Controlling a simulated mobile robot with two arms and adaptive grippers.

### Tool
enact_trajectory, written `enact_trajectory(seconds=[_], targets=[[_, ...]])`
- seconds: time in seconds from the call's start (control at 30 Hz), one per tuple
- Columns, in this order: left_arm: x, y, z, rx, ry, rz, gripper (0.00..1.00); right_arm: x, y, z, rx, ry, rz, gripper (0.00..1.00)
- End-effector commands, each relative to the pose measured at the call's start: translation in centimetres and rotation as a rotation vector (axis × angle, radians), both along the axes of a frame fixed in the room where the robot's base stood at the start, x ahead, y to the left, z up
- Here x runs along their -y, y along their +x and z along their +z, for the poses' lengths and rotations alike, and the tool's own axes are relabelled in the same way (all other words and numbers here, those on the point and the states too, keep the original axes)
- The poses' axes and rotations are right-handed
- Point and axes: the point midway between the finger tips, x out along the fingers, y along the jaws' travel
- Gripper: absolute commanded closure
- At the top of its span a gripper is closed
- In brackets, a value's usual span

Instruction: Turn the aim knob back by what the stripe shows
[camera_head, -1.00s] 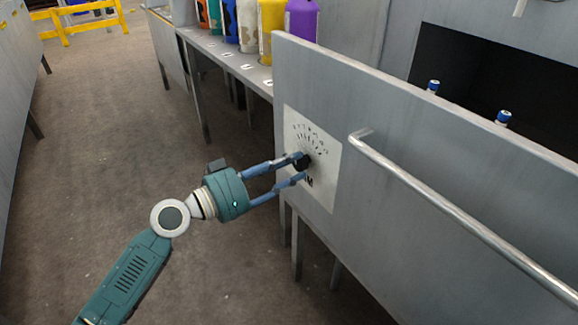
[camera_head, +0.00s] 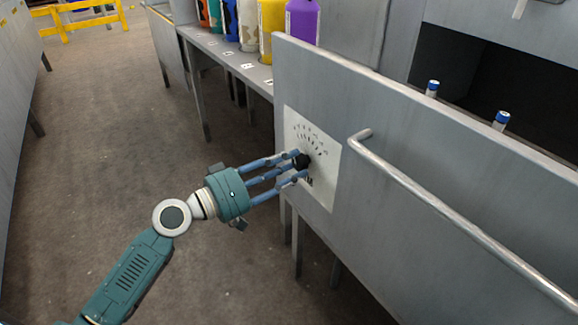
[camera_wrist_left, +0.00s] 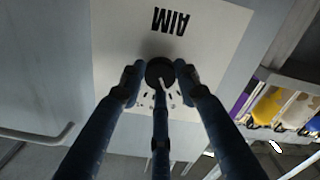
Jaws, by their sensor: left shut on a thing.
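The black aim knob (camera_head: 301,161) sits on a white dial plate (camera_head: 326,187) with a scale of marks, fixed to a grey panel. My left gripper (camera_head: 298,165) has its blue fingers at the knob. In the left wrist view the gripper (camera_wrist_left: 160,80) is shut on the knob (camera_wrist_left: 159,69), with a finger on each side and a third below. A pale pointer line shows on the knob there. The word AIM (camera_wrist_left: 170,20) appears upside down on the plate. Part of the scale is hidden behind the fingers. My right gripper is not in view.
A metal rail (camera_head: 450,212) sticks out from the grey panel (camera_head: 420,140) right of the dial. Coloured cylinders, including a yellow one (camera_head: 271,30) and a purple one (camera_head: 302,20), stand on a shelf behind. Open floor (camera_head: 110,130) lies to the left.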

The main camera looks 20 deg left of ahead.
Motion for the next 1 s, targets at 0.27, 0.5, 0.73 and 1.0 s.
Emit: enact_trajectory(seconds=[0.27,0.5,0.73,1.0], targets=[[0.2,-0.1,-0.5,-0.009,0.003,-0.006,0.62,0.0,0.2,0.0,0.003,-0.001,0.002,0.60],[0.1,-0.1,-0.3,-0.005,0.002,-0.003,0.49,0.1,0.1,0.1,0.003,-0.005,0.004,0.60],[-0.4,-0.7,-0.3,-0.005,0.002,-0.002,0.49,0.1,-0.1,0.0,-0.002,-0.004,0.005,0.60],[-3.5,-4.7,-0.4,-0.009,0.002,-0.001,0.49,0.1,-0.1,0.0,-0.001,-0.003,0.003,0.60]])
